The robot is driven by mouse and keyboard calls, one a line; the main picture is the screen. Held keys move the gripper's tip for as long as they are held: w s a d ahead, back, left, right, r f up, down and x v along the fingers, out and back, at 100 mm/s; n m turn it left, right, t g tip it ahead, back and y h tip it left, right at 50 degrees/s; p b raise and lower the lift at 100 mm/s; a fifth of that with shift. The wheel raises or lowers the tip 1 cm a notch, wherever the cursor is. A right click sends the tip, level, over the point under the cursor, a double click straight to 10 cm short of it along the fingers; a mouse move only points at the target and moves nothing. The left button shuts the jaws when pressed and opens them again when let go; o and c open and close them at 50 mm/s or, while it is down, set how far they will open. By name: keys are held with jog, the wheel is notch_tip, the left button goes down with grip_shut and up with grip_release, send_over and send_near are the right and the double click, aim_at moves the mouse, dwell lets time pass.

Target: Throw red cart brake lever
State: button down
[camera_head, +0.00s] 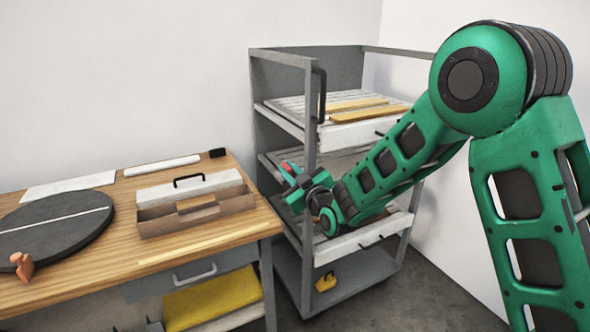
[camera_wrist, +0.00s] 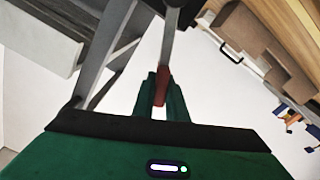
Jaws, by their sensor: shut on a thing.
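The red brake lever (camera_wrist: 162,84) shows between my gripper's fingers (camera_wrist: 160,100) in the wrist view, below a grey metal bar. My gripper is shut on it. In the head view, my gripper (camera_head: 291,174) is at the left front post of the grey cart (camera_head: 309,135), about level with the middle shelves. A small bit of red (camera_head: 286,166) shows at its fingertips there. The fingers hide most of the lever, so its exact angle cannot be told.
The wooden table (camera_head: 215,243) stands close to the cart's left, with a brown tray (camera_head: 160,225), a white box (camera_head: 190,187) and a dark round turntable (camera_head: 50,235) on it. Wooden strips (camera_head: 357,103) lie on the cart's top shelf. A yellow item (camera_head: 326,282) lies on the bottom shelf.

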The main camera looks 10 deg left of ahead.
jog(key=shift+s+a+f+n, duration=0.3)
jog(key=shift+f+n, duration=0.1)
jog(key=shift+n, duration=0.15)
jog(key=shift+s+a+f+n, duration=0.25)
jog(key=shift+f+n, duration=0.15)
jog(key=shift+n, duration=0.15)
jog(key=c, duration=1.8)
grip_release()
jog(key=shift+o, duration=0.2)
jog(key=shift+r, duration=0.1)
jog(key=v, duration=1)
jog(key=shift+d, duration=0.35)
jog(key=shift+s, duration=0.15)
jog(key=shift+d, duration=0.1)
